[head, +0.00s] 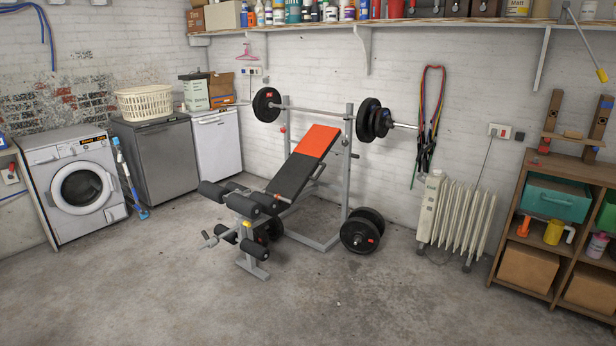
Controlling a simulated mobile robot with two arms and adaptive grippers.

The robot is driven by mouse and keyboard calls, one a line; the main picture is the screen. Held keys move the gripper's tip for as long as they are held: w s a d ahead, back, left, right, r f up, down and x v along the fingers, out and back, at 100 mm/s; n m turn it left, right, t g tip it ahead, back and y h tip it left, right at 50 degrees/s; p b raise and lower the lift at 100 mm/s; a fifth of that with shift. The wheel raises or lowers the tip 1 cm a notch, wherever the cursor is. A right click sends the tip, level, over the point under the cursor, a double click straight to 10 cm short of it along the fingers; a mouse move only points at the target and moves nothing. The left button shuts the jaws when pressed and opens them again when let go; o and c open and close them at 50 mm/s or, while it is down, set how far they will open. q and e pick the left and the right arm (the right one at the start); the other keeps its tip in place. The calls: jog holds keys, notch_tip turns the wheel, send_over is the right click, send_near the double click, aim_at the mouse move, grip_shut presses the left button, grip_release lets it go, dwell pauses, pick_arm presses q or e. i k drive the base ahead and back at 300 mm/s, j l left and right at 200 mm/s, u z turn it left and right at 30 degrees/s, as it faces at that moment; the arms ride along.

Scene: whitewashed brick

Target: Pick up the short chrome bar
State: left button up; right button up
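I cannot clearly make out a separate short chrome bar. A long chrome barbell bar (322,110) rests across the uprights of a weight bench, with black plates (368,119) at both ends. The bench has a black and orange backrest (301,160) and black foam rollers (243,203). More black plates (357,236) stand on the floor at the right of the bench, and others show partly behind its leg. Any bar through those floor plates is hidden or too small to tell. Neither of my grippers is in view.
The concrete floor (300,300) in front of the bench is clear. A washing machine (75,185) and grey and white appliances stand at the left. A white radiator (456,219) and wooden shelves (515,226) stand at the right. A loaded wall shelf (440,22) runs above.

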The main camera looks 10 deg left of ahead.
aim_at(264, 191)
jog(key=i+j+u, duration=0.15)
jog(key=i+u, duration=1)
jog(key=i+j+z, duration=0.8)
jog(key=i, duration=0.15)
jog(key=i+j+z, duration=0.4)
jog(key=j, duration=0.15)
